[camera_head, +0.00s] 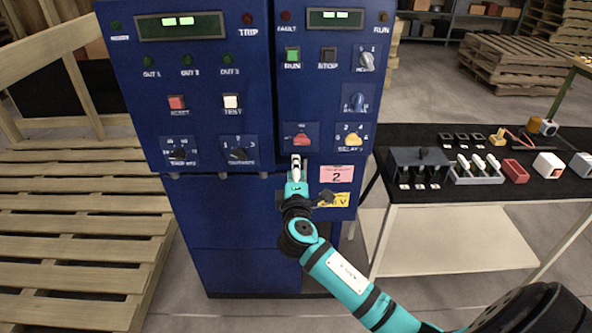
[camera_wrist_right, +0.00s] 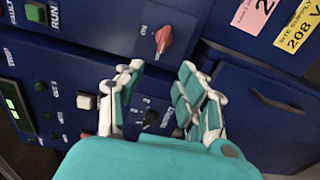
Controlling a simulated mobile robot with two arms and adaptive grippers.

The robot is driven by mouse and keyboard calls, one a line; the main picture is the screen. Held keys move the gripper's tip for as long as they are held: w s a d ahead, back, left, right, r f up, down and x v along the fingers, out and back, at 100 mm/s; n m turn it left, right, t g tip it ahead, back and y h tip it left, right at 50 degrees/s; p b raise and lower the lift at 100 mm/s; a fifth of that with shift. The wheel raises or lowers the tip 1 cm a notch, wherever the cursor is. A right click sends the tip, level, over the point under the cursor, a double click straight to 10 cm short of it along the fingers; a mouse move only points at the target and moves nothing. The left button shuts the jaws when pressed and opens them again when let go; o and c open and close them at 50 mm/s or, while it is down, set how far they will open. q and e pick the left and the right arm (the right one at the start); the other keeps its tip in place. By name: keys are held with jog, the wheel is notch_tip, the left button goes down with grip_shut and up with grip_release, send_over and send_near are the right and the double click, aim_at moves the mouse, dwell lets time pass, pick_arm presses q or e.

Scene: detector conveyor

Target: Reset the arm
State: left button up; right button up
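My right arm comes in from the lower right in the head view, and my right gripper (camera_head: 296,165) is in front of the blue control cabinet (camera_head: 230,240), just below the red knob (camera_head: 301,140) in that picture. In the right wrist view, the two fingers of the right gripper (camera_wrist_right: 161,68) stand apart with nothing between them. The red knob (camera_wrist_right: 163,38) shows beyond the fingertips, apart from them. Its handle is slanted in the wrist view. My left gripper is not in view.
A black-topped table (camera_head: 470,140) with a row of small parts stands at the right, close to the cabinet. Wooden pallets (camera_head: 80,220) lie at the left, and more pallets (camera_head: 515,65) are stacked at the back right. Grey floor shows between them.

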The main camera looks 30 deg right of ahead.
dwell(0.3)
jog(key=s+a+f+g+y, duration=0.1)
jog(key=s+f+g+y, duration=0.1)
jog(key=f, duration=0.9)
jog(key=s+a+f+g+y, duration=0.1)
jog(key=s+f+g+y, duration=0.1)
jog(key=f, duration=0.9)
jog(key=s+a+f+m+g+y, duration=0.1)
jog(key=s+f+g, duration=0.1)
jog(key=s+f, duration=0.45)
jog(key=s+a+f+m+g+y, duration=0.1)
jog(key=s+f, duration=0.2)
jog(key=f, duration=0.7)
jog(key=s+a+f+m+g+y, duration=0.1)
jog(key=s+a+f+m+g, duration=0.1)
jog(key=s+f, duration=0.7)
jog(key=s+a+f+m+g+y, duration=0.1)
jog(key=s+a+f+m+g, duration=0.15)
jog(key=s+f, duration=0.6)
jog(key=s+a+f+m+g, duration=0.1)
jog(key=s, duration=0.9)
jog(key=s+a+f+m+g+y, duration=0.1)
jog(key=s+a+f+m, duration=0.1)
jog(key=s, duration=0.9)
jog(key=shift+s+f+g+y, duration=0.2)
jog(key=shift+f+g+y, duration=0.05)
jog(key=shift+g+y, duration=0.1)
